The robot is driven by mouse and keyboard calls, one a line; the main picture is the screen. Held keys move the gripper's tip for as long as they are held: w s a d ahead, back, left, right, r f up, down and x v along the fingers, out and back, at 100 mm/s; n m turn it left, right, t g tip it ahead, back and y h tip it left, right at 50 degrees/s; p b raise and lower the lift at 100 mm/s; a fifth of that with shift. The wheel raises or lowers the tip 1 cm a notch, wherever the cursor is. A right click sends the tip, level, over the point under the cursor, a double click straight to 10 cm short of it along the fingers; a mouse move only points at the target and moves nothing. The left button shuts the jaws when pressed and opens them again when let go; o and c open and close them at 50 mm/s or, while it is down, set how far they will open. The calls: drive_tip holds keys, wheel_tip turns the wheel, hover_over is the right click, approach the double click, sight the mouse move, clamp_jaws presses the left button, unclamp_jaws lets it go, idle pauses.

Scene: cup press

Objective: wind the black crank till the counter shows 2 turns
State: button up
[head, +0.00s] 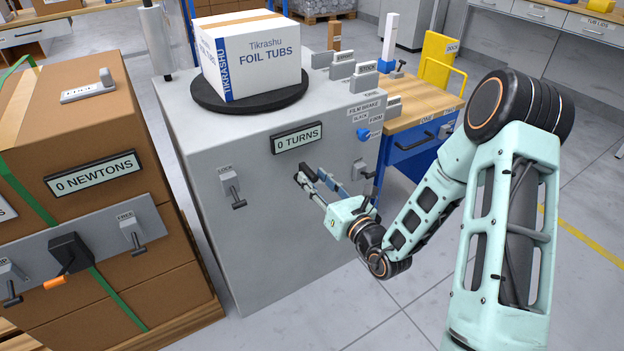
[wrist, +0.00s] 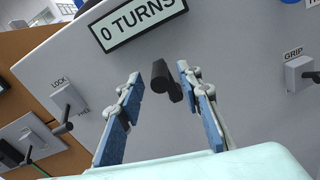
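The counter (head: 297,138) on the front of the grey machine reads 0 TURNS; it also shows in the wrist view (wrist: 138,22). The black crank (wrist: 163,80) is a short, dark piece on the grey panel below the counter. In the head view my fingers mostly hide it. My gripper (head: 312,172) is at the panel just under the counter. In the wrist view its blue-padded fingers (wrist: 160,77) are open, one on each side of the crank, with gaps showing. How deep the crank sits between them is hard to tell.
A LOCK lever (head: 232,187) is left of the crank and a GRIP lever (head: 362,170) right of it. A FOIL TUBS box (head: 255,55) sits on the black turntable (head: 250,103) on top. Strapped brown cartons (head: 90,140) with a 0 NEWTONS display stand left.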

drive_tip(key=shift+x, duration=0.85)
drive_tip(key=shift+c, duration=0.5)
clamp_jaws()
